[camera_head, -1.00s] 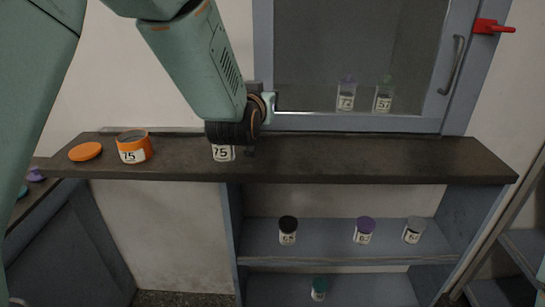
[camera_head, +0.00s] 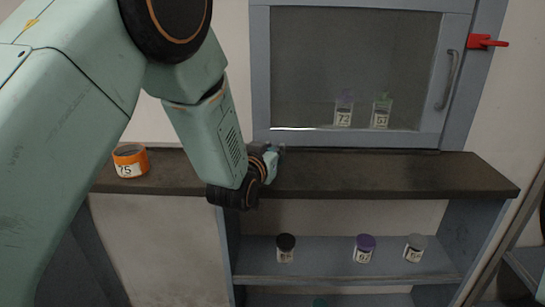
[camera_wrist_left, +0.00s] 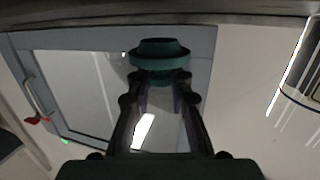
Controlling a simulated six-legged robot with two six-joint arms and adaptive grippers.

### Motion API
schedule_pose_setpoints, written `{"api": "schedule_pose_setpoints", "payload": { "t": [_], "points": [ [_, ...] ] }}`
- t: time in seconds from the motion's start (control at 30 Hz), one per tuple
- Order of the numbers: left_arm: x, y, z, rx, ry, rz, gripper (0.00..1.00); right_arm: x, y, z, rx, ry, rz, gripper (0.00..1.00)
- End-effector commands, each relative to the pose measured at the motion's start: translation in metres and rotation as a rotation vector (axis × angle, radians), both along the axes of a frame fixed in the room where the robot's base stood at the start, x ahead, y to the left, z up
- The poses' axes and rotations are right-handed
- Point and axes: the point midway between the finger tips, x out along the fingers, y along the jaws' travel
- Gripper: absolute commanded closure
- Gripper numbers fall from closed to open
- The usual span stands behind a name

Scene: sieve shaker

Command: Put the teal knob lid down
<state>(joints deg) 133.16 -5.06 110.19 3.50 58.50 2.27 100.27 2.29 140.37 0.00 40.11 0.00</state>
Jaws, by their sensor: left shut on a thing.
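The teal knob lid (camera_wrist_left: 160,55) is between the fingertips of my left gripper (camera_wrist_left: 158,82) in the left wrist view, with its rim and raised knob visible. In the head view my left gripper (camera_head: 268,160) is above the front part of the dark counter (camera_head: 380,175), below the glass cabinet door. No gap between lid and counter can be judged. My right gripper is not in view.
An orange jar (camera_head: 130,161) labelled 75 stands on the counter at left. Jars with black (camera_head: 286,248), purple (camera_head: 364,248) and grey (camera_head: 414,247) lids stand on the shelf below. Two jars show behind the cabinet glass (camera_head: 360,60). The counter's right half is clear.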

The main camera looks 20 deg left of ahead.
Motion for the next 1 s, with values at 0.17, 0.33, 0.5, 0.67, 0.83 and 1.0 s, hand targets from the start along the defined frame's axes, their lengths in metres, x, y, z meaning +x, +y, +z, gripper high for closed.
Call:
{"api": "schedule_pose_setpoints", "payload": {
  "t": [0.17,0.33,0.5,0.67,0.83,1.0],
  "points": [
    [0.000,-0.001,-0.012,0.000,0.000,0.001,0.97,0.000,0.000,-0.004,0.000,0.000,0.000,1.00],
    [0.000,-0.001,-0.012,0.000,0.000,0.001,0.97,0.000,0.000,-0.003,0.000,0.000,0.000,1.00],
    [0.000,-0.001,-0.017,0.000,0.001,0.001,0.97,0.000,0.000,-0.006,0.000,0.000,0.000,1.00],
    [0.000,-0.001,-0.021,0.000,0.001,0.002,0.97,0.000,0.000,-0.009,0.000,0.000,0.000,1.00],
    [0.000,-0.001,-0.020,0.000,0.001,0.002,0.67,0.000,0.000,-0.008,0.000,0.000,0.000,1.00],
    [0.000,-0.001,-0.020,0.000,0.001,0.002,0.58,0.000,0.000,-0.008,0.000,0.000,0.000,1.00]
  ]
}}
